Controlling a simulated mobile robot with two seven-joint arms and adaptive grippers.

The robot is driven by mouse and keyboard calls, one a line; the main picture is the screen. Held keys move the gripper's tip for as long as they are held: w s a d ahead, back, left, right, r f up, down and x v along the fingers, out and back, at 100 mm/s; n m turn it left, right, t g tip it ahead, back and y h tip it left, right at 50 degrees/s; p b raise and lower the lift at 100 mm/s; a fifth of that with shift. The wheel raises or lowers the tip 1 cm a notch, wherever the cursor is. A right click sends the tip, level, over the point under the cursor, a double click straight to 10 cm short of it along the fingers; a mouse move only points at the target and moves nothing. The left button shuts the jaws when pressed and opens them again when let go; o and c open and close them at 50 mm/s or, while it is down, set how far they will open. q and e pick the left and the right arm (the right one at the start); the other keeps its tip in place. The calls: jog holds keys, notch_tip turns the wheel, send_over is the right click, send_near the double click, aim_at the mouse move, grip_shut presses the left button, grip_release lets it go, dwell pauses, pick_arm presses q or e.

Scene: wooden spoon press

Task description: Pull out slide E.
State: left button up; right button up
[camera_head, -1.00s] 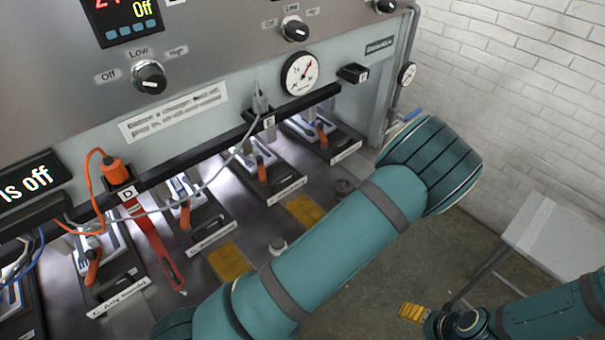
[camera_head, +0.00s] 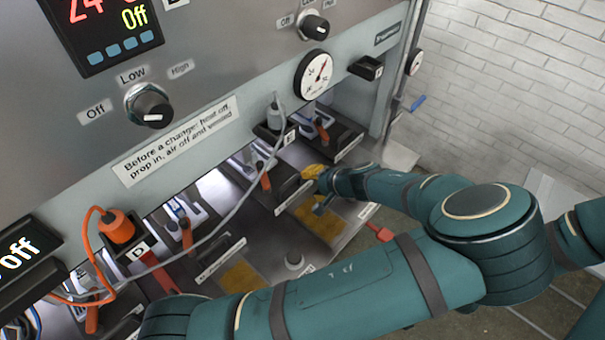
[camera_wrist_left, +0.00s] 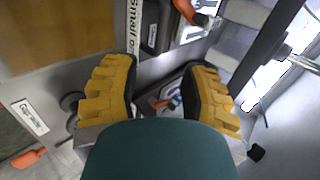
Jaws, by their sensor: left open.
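The plate marked E (camera_head: 290,137) is on the press's front rail, with a grey plug and cable. Below it sits a slide with an orange-handled tool (camera_head: 265,183) and a pale front label (camera_head: 293,196); this appears to be slide E. My left gripper (camera_head: 314,172) is beside the right end of that slide's front, its yellow fingertips small in the head view. In the left wrist view the two yellow fingers (camera_wrist_left: 158,90) are spread, with nothing clearly between them. A label reading "Small" (camera_wrist_left: 134,30) and a black part (camera_wrist_left: 151,25) lie ahead of them. Contact cannot be told.
Another slide (camera_head: 340,140) sits to the right. An orange plug (camera_head: 117,227) with a looping cable hangs by plate D (camera_head: 141,248). A grey cable crosses the slide fronts. Yellow pads (camera_head: 241,277) and a knob (camera_head: 294,262) are on the ledge. A red handle (camera_head: 380,232) stands near the forearm.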

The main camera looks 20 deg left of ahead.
aim_at(290, 184)
pick_arm(q)
jog(key=b+x, duration=0.5)
jog(key=x, duration=0.5)
jog(key=shift+w+a+f+b, duration=0.2)
jog(key=shift+a+f+b, duration=0.05)
jog(key=shift+b, duration=0.1)
jog(key=shift+w+a+f, duration=0.2)
jog(key=shift+a+f, duration=0.15)
jog(key=shift+a, duration=0.15)
jog(key=shift+c, duration=0.4)
grip_shut()
jog(key=shift+s+d, duration=0.1)
jog(key=shift+d, duration=0.05)
